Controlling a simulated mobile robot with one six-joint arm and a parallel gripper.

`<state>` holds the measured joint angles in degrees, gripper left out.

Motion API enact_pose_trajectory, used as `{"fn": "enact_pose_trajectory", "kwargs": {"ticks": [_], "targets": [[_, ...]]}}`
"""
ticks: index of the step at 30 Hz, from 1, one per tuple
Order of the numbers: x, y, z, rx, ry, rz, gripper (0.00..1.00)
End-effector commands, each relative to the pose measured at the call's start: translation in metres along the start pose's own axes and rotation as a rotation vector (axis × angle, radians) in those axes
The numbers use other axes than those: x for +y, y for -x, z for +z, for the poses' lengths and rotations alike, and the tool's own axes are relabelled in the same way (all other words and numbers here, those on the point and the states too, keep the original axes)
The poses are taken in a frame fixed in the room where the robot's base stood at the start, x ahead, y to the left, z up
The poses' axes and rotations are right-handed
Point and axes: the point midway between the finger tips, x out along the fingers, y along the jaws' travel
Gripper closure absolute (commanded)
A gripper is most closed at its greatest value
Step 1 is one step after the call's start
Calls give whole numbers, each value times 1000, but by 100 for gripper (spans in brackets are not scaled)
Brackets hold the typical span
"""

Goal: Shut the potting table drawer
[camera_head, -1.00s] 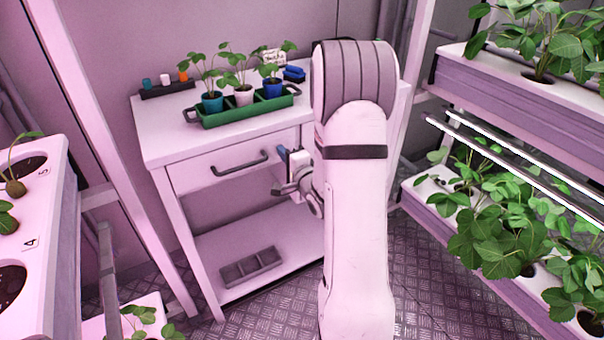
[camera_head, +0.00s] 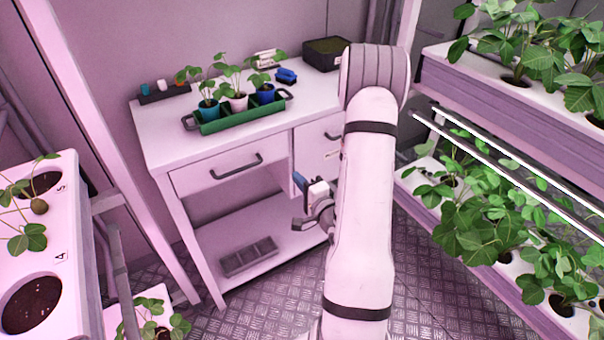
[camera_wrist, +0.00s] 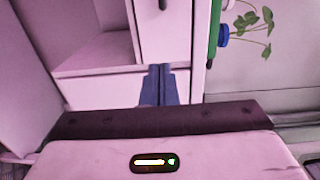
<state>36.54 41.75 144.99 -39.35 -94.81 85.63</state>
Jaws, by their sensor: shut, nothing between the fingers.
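The potting table (camera_head: 143,128) stands at the back left with a white top. Its left drawer (camera_head: 200,178) has a dark bar handle (camera_head: 237,166) and its front looks flush, or nearly so, under the tabletop. My gripper (camera_head: 299,181) is in front of the table, right of and below that handle, apart from it. In the wrist view, its blue fingertips (camera_wrist: 158,70) are together and empty, over the white front beside the end of the drawer front (camera_wrist: 152,35). The drawer handle (camera_wrist: 163,5) shows at the top edge there. My arm hides part of the table's right side.
A green tray (camera_head: 200,128) with potted seedlings sits on the tabletop. A dark box (camera_head: 327,53) stands at its back right. A grey divided tray (camera_head: 247,257) lies on the lower shelf. Plant racks flank both sides; the right rack (camera_head: 440,75) is close to my arm.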

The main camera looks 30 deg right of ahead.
Motion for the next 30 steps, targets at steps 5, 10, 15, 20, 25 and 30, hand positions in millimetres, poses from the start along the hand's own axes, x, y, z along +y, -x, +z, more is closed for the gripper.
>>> {"fn": "enact_pose_trajectory", "kwargs": {"ticks": [5,10,15,20,25,30], "targets": [[-6,6,0,1,-5,2,100],[-4,12,2,4,-6,1,100],[-3,16,2,6,-6,-1,100],[-1,18,3,7,-4,-3,100],[-1,17,3,6,1,-1,100],[-9,-1,9,-27,156,96,100]]}}
